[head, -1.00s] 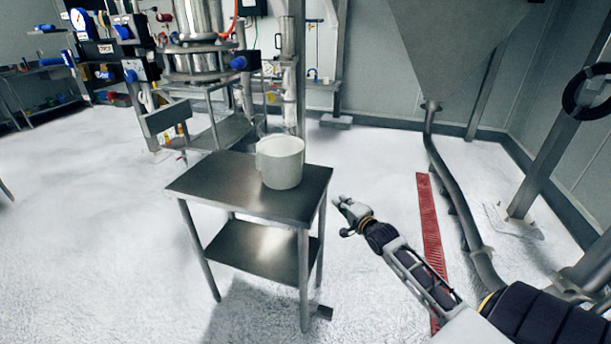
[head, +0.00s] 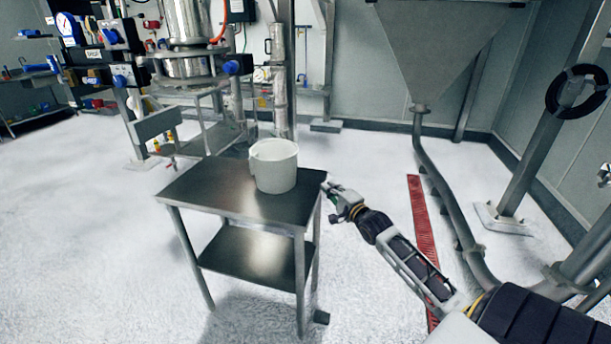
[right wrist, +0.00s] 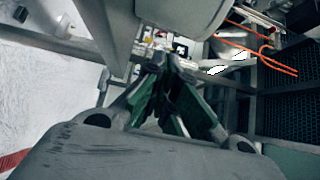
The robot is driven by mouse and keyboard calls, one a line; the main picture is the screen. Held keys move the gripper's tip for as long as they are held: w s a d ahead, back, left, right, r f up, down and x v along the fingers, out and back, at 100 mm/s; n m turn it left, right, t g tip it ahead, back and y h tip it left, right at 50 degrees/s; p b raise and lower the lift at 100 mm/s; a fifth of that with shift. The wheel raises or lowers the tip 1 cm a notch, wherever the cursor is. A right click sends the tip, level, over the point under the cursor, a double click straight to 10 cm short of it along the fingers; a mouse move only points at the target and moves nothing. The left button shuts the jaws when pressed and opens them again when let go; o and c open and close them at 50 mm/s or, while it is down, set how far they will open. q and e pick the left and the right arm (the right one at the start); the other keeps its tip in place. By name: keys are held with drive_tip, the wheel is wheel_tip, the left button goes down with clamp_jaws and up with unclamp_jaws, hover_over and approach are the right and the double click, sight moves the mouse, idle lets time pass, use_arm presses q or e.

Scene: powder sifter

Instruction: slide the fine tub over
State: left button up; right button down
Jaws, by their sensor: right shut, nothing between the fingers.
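A white tub (head: 274,167) stands upright on the steel table (head: 205,190), near its back right part. I cannot read any label that marks it as the fine tub. My right gripper (head: 327,186) is shut and empty. In the head view it is at the table's right edge, to the right of the tub and apart from it. In the right wrist view its fingers (right wrist: 172,68) are together, with a pale rounded surface above them. My left gripper is not in view.
The steel sifter (head: 190,60) stands behind the table with a lower shelf at its front. A large hopper (head: 430,50) with a pipe is at the back right. A red floor grate (head: 423,225) lies right of the table. Open floor is at the left.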

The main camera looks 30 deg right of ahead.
drive_tip(key=shift+w+d+b, duration=0.2)
drive_tip(key=shift+w+b, duration=0.05)
drive_tip(key=shift+w, duration=1.6)
drive_tip(key=shift+w+d+b, duration=0.15)
drive_tip(key=shift+w+b, duration=0.1)
drive_tip(key=shift+w, duration=2.6)
drive_tip(key=shift+w+a+b, duration=0.4)
drive_tip(key=shift+w+a, duration=0.8)
drive_tip(key=shift+w, duration=0.2)
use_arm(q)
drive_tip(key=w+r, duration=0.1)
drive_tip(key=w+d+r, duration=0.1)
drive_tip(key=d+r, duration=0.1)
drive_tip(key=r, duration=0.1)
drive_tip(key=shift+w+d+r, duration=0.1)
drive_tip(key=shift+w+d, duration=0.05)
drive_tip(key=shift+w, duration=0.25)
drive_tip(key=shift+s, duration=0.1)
use_arm(e)
drive_tip(key=shift+a, duration=0.1)
